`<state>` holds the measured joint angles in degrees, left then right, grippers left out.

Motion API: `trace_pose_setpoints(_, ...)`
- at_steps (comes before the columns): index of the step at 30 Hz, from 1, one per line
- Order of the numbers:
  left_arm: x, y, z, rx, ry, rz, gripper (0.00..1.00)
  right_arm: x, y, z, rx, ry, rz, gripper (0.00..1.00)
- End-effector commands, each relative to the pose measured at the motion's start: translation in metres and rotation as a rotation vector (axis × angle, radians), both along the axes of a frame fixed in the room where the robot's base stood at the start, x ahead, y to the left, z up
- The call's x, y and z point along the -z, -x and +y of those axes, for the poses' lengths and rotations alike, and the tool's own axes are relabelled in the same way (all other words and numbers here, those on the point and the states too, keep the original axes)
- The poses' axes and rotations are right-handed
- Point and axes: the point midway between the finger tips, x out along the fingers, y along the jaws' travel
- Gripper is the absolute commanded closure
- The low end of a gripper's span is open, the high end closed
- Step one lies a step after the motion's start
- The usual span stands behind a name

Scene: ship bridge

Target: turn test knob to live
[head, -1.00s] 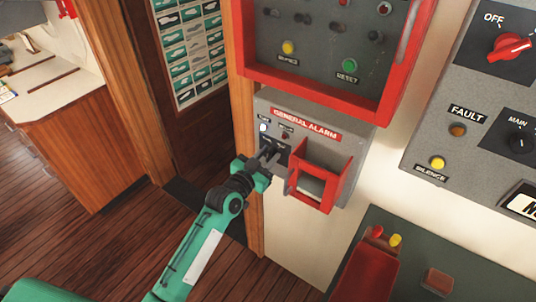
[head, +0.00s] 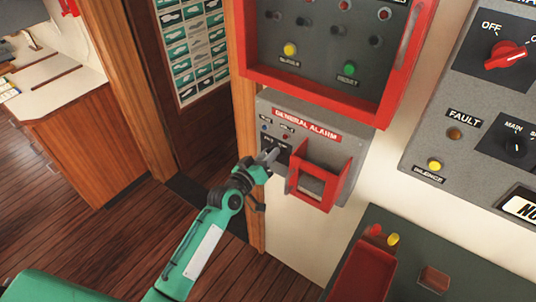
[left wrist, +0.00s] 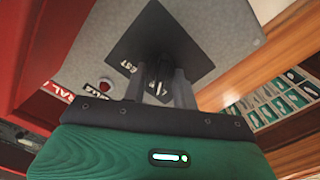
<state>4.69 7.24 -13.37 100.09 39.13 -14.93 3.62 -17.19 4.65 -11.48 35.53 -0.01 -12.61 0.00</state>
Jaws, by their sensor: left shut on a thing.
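The grey general alarm box (head: 345,150) is on the wall below a red-framed panel. Its dark knob plate (head: 282,147) is at the box's left side. My left gripper (head: 270,156) is at this plate. In the left wrist view the black test knob (left wrist: 158,74) sits between the two grey fingers, which are shut on it. Part of a TEST label shows on the black plate (left wrist: 130,45) beside it. The knob's pointer direction is hard to read. In the head view the gripper hides most of the knob. My right gripper is not in view.
A red guard frame (head: 318,184) juts out just right of the gripper. The red-framed panel (head: 320,95) overhangs above. A wooden door post (head: 243,120) stands close on the left. A dark green desk top (head: 440,255) is at lower right.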

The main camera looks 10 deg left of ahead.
Motion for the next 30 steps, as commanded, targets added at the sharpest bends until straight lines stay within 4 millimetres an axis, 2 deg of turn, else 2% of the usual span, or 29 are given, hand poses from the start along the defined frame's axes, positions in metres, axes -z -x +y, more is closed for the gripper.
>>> trace_pose_setpoints(18, -0.0001, -0.0002, 0.0005, -0.001, 0.038, 0.015, 0.94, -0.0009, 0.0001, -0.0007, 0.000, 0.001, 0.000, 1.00)
trace_pose_setpoints(19, -0.0001, -0.0002, 0.0005, -0.001, 0.038, 0.015, 0.68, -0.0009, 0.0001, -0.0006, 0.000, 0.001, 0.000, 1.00)
trace_pose_setpoints(21, -0.0001, -0.0002, 0.0005, -0.001, 0.038, 0.015, 0.54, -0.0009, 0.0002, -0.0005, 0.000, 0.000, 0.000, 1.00)
trace_pose_setpoints(22, 0.0000, -0.0002, 0.0005, -0.001, 0.038, 0.015, 0.50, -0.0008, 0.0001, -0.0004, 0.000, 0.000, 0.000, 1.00)
trace_pose_setpoints(30, 0.0001, 0.0002, 0.0005, -0.001, 0.037, 0.014, 0.50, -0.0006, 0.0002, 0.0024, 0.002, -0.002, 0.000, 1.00)
